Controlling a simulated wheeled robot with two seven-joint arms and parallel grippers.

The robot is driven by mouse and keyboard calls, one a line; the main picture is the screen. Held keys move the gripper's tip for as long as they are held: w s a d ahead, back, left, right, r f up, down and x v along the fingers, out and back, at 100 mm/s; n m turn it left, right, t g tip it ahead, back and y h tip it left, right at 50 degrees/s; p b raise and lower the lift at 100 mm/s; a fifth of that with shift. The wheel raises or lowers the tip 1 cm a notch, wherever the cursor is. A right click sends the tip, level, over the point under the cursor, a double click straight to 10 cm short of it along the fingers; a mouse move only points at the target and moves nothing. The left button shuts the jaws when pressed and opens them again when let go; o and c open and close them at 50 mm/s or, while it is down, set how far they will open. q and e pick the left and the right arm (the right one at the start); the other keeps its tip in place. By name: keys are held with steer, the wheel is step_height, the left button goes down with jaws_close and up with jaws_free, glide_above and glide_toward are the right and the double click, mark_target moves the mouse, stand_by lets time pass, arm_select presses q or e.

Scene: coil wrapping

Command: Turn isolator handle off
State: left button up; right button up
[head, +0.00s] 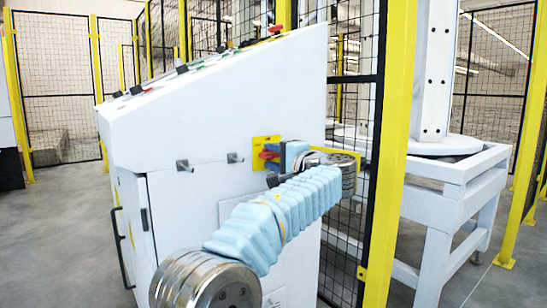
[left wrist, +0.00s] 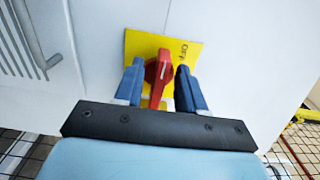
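The isolator handle (left wrist: 158,72) is red and sits on a yellow plate (left wrist: 192,52) with lettering at its right in the left wrist view. In the head view the yellow plate (head: 263,141) is on the side of the white cabinet, and the red handle (head: 270,152) is partly hidden. My left gripper (left wrist: 159,78) is at the handle with one blue finger on each side. The fingers look open, with a narrow gap at the right; contact at the left is unclear. In the head view my left gripper (head: 274,160) is partly hidden by its arm. My right gripper is not visible.
The white cabinet (head: 180,200) has two short pegs (head: 234,158) left of the plate. A yellow post (head: 390,150) and black mesh fencing stand close to its right. A white frame table (head: 455,190) is behind the fence. Open floor (head: 65,230) lies left.

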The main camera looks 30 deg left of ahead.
arm_select(q)
steer(key=v, duration=1.3)
steer(key=shift+s+d, duration=0.2)
steer(key=shift+d, duration=0.15)
steer(key=shift+f, duration=0.1)
